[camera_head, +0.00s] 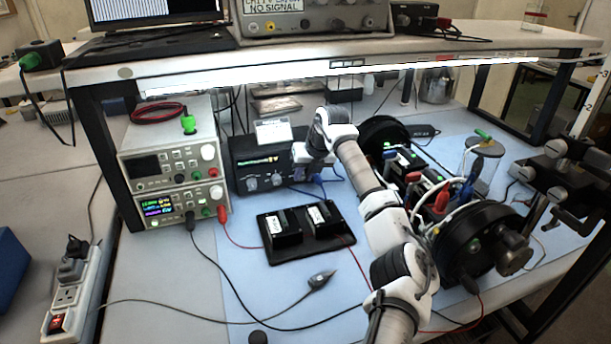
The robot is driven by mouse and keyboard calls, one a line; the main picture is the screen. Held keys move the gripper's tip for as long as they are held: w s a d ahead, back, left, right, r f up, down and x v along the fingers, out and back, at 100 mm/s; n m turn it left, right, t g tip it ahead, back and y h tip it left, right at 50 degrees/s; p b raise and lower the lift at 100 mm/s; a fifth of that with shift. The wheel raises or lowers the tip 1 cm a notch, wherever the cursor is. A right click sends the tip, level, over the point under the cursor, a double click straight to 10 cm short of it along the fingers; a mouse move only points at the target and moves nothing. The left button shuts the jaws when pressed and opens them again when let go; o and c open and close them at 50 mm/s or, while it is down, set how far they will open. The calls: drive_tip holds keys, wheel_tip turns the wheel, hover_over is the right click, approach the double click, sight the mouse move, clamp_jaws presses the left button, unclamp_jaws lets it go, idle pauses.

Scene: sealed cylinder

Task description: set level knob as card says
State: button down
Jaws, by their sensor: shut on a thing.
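A black instrument box (243,168) stands on the blue mat under the shelf, with a lit display strip across its front. A white card (273,131) stands on top of it; its writing is too small to read. Two pale knobs show on the front, a left knob (250,183) and a middle knob (277,180). My gripper (300,158) is at the right end of the front panel, shut on what appears to be a knob there. The wrist and fingers hide that knob and its pointer, and I cannot read the panel labels.
Two stacked power supplies (172,165) stand just left of the box. A black tray (306,232) with two modules lies in front, with cables around it. A black round flange (480,240) and a metal stand (560,170) crowd the right. The shelf edge (330,68) hangs above.

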drive_tip(key=h+b, duration=0.1)
drive_tip(key=t+h+b, duration=0.1)
drive_tip(key=h+b, duration=0.1)
drive_tip(key=shift+s+a+f+n, duration=0.1)
drive_tip(key=shift+a+f+n, duration=0.05)
drive_tip(key=shift+a+n, duration=0.2)
drive_tip(key=h+b, duration=0.1)
drive_tip(key=b, duration=0.1)
drive_tip(key=t+h+b, duration=0.1)
drive_tip(key=h+b, duration=0.1)
drive_tip(key=b, duration=0.1)
drive_tip(key=shift+s+a+f+n+h, duration=0.1)
drive_tip(key=shift+a+f+n+h, duration=0.1)
drive_tip(key=shift+a+n+h, duration=0.15)
drive_tip(key=h+b, duration=0.1)
drive_tip(key=b, duration=0.1)
drive_tip(key=t+h+b, duration=0.1)
drive_tip(key=b, duration=0.1)
drive_tip(key=shift+s+a+n+h+b, duration=0.1)
drive_tip(key=shift+a+n+h+b, duration=0.15)
drive_tip(key=shift+n+b, duration=0.1)
drive_tip(key=shift+t+h+b, duration=0.5)
drive_tip(key=shift+h+b, duration=0.1)
drive_tip(key=shift+b, duration=0.45)
drive_tip(key=shift+r, duration=0.1)
drive_tip(key=c, duration=1.2)
unclamp_jaws()
drive_tip(key=shift+c, duration=0.2)
drive_tip(key=shift+a, duration=0.1)
